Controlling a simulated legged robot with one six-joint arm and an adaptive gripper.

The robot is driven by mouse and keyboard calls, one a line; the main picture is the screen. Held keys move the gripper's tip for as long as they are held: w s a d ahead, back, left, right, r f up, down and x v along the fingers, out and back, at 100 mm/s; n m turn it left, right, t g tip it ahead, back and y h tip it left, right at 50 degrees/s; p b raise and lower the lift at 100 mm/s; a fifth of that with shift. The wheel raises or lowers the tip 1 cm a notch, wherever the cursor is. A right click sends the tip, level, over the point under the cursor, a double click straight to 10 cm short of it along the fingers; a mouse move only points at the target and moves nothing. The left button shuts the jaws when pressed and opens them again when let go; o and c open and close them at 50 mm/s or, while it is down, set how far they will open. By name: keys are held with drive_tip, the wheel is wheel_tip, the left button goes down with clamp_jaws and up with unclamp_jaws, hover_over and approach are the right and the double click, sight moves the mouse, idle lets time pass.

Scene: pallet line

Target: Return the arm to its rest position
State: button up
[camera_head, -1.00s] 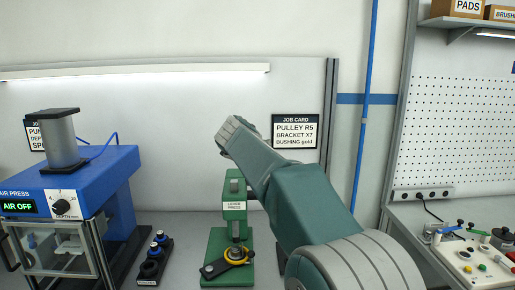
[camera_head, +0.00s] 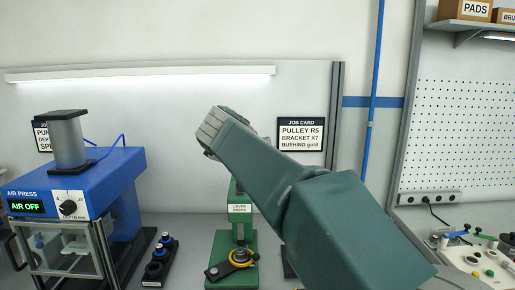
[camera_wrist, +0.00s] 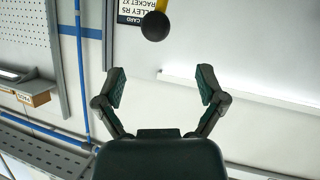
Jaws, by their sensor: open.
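My green arm reaches up from the lower right in the head view, and its upper end covers part of the green lever press (camera_head: 230,260). My gripper (camera_wrist: 160,80) shows in the wrist view with its two fingers spread wide and nothing between them. The wrist view is upside down, with the wall and job card behind the fingers. A dark ball-shaped knob on a yellow rod (camera_wrist: 155,26) shows just beyond the fingertips, apart from them.
A blue air press (camera_head: 75,180) reading AIR OFF stands at the left, beside a small black holder (camera_head: 154,272) with blue-topped parts. A job card (camera_head: 301,134) hangs on the wall. A bench with control parts (camera_head: 480,255) is at the right under a shelf of boxes.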

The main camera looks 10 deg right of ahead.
drive_tip(key=shift+v, duration=0.8)
wheel_tip(320, 180, up, 5)
drive_tip(key=s+t+y, duration=0.1)
drive_tip(key=s+t, duration=0.2)
drive_tip(key=t, duration=0.2)
drive_tip(key=s+a+f+n+y, duration=0.3)
drive_tip(key=s+n+y, duration=0.2)
drive_tip(key=s+y, duration=0.15)
drive_tip(key=s+d+f+g, duration=0.2)
drive_tip(key=s+f+g, duration=0.1)
drive_tip(key=s+f, duration=0.5)
drive_tip(key=s+d+f+m+g+h, duration=0.1)
drive_tip(key=s+f+g, duration=0.3)
drive_tip(key=s+f, duration=0.4)
drive_tip(key=s+d+f+m+g, duration=0.1)
drive_tip(key=s+d+f+g, duration=0.2)
drive_tip(key=s+f, duration=0.4)
wheel_tip(320, 180, down, 4)
drive_tip(key=shift+s+f+g, duration=0.2)
drive_tip(key=shift+s+g, duration=0.2)
drive_tip(key=shift+g, duration=0.3)
